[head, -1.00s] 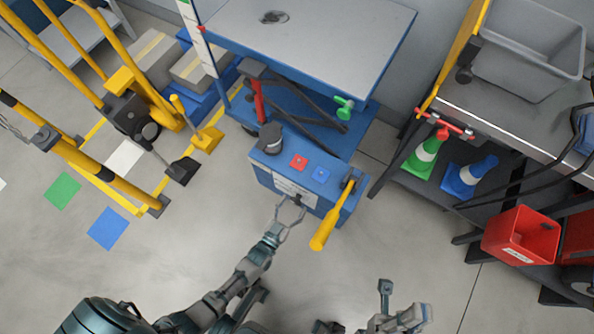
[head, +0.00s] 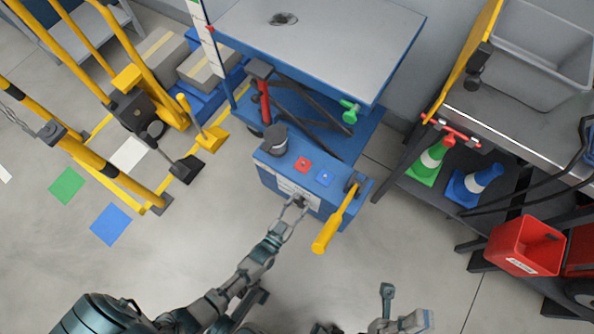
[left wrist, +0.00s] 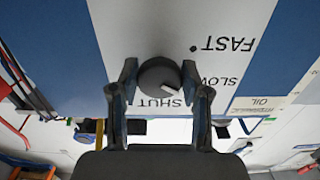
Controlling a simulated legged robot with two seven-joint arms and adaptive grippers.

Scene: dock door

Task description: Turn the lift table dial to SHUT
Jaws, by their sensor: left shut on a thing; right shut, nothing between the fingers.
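The blue lift table (head: 330,40) has a blue control box with a white label panel (head: 285,184) on its front. The dark round dial (left wrist: 158,80) sits on that panel. A light mark on the dial points to the lower right, toward the area between SHUT and SLOW. My left gripper (left wrist: 159,88) is shut on the dial, one finger on each side; in the head view it is at the panel (head: 295,207). My right gripper (head: 387,292) is shut and empty, low in the picture, away from the box.
A yellow lever (head: 337,220) sticks out from the box's right end, close to my left gripper. Red (head: 303,165) and blue (head: 325,178) buttons are on the box's top, beside a dark round knob (head: 274,139). A red bin (head: 525,245) stands right. The floor in front is clear.

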